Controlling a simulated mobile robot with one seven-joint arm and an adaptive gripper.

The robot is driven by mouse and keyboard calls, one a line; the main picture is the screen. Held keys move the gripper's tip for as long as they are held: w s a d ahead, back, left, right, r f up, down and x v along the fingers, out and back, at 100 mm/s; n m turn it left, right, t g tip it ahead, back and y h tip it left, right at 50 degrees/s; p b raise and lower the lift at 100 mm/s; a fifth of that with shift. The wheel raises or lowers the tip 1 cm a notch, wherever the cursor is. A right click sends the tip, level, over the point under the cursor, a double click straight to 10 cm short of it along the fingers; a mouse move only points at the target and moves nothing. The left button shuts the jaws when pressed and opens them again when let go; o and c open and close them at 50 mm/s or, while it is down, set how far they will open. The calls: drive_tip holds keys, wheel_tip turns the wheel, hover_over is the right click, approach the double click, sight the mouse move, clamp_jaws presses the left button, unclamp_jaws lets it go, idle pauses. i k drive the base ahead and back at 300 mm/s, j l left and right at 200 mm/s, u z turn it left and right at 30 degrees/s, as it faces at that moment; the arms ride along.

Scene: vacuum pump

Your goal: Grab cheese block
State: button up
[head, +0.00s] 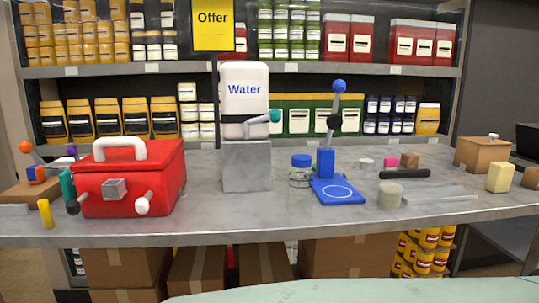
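A pale yellow block (500,177), which looks like the cheese block, stands upright near the right end of the grey counter (260,220). It stands apart from the things around it, with its front and one side showing. My gripper is not in view, so its state and its place relative to the block do not show.
Right of the block is a brown box (531,178); behind it is a brown carton (482,155). Grey metal strips (437,194) and a black rod (405,174) lie to its left. A blue lever device (337,190), white water container (244,90) and red box (130,178) stand farther left.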

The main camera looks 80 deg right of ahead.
sight(500, 174)
drive_tip(key=z, duration=4)
drive_tip(key=i+l+u, duration=0.15)
drive_tip(key=l+u, duration=0.3)
drive_tip(key=l, duration=0.15)
drive_tip(key=i+l+u, duration=0.1)
drive_tip(key=l+u, duration=0.3)
drive_tip(key=l, duration=0.2)
drive_tip(key=l+u, duration=0.45)
drive_tip(key=l, duration=0.15)
